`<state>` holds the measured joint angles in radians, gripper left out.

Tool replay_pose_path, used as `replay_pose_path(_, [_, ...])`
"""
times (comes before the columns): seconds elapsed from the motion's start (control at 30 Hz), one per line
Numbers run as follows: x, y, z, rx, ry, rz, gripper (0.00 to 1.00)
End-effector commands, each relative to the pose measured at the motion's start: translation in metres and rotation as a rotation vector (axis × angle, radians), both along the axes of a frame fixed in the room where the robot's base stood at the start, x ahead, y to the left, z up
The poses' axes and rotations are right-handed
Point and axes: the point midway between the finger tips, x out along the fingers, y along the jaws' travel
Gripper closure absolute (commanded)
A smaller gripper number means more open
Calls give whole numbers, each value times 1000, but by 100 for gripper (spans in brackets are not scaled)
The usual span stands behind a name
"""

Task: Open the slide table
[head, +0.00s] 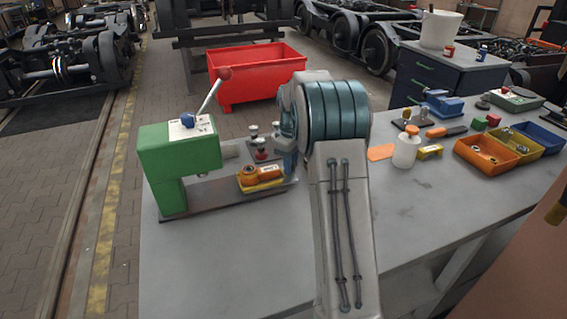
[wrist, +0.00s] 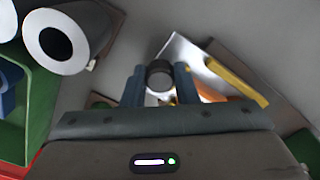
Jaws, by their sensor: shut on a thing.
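A green bench machine (head: 180,160) with a red-knobbed lever stands on the left of the workbench. Its dark base plate (head: 215,196) carries what looks like the slide table, a low yellow holder (head: 262,186) with an orange part (head: 262,174) on it. In the wrist view a bright metal plate with a yellow bar (wrist: 238,82) lies beyond the fingers. My gripper (wrist: 160,82) is shut on a dark round knob (wrist: 160,72), one blue finger on each side. In the head view my arm hides most of the gripper and the knob.
Small knobbed pieces (head: 261,152) stand behind the orange part. A white bottle (head: 405,151), an orange bin (head: 486,158) and tools lie on the right. A red tub (head: 255,72) is behind the bench. The front of the benchtop is clear.

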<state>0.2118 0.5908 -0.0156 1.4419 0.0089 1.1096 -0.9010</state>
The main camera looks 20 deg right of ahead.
Motion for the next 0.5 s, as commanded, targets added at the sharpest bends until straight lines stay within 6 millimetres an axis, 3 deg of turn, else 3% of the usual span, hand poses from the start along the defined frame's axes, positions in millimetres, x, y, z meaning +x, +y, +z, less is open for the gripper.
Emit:
replay_pose_path(0.13, [1, 1, 0, 0, -2, 3, 100])
replay_pose_path(0.17, [1, 1, 1, 0, -2, 3, 68])
replay_pose_path(0.23, [0, 1, 0, 0, -2, 3, 52])
replay_pose_path(0.5, [0, 0, 1, 0, -1, 1, 52])
